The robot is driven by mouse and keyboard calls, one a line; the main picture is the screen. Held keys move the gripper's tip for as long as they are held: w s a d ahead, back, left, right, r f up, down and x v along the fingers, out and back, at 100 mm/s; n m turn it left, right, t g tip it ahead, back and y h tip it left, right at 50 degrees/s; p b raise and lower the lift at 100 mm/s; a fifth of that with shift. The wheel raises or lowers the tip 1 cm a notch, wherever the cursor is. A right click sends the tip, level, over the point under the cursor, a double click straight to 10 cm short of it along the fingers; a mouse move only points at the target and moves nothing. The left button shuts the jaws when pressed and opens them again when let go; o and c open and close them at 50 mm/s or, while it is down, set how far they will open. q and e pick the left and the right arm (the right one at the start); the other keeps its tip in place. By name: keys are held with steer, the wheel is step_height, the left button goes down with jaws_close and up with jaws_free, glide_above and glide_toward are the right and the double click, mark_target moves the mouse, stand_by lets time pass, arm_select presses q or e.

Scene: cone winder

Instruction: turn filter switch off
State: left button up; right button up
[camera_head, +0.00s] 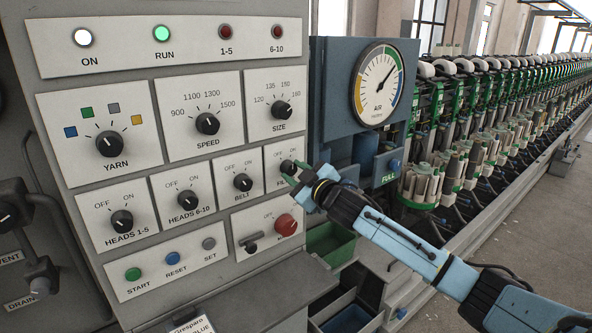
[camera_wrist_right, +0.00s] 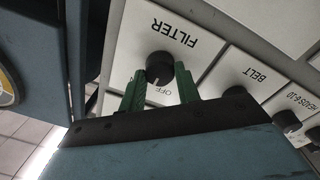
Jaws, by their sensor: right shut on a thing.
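The filter switch is a black round knob (camera_head: 287,167) on a white plate at the right edge of the control panel. My right gripper (camera_head: 296,173) reaches it from the right and covers much of its plate and label. In the right wrist view, which is upside down, the filter knob (camera_wrist_right: 160,66) sits between the green fingers of my right gripper (camera_wrist_right: 160,84), shut on it. Its white pointer mark faces the OFF lettering side; the ON lettering is hidden. My left gripper is not in view.
The belt knob (camera_head: 242,183) is just left of the filter plate, and the size knob (camera_head: 283,108) is above. A red mains knob (camera_head: 286,224) lies below. A gauge box (camera_head: 338,85) stands close on the right. A green bin (camera_head: 331,243) sits below.

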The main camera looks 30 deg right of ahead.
steer(key=n+p, duration=0.1)
steer(key=n, duration=0.5)
steer(key=shift+n, duration=0.3)
stand_by(0.4)
steer(key=o, duration=1)
steer(key=shift+c, duration=0.2)
steer(key=shift+s+f, duration=0.15)
steer(key=shift+s, duration=0.35)
steer(key=s+b, duration=0.2)
steer(key=s, duration=1)
steer(key=shift+s+d+f, duration=0.15)
steer(key=shift+d, duration=0.2)
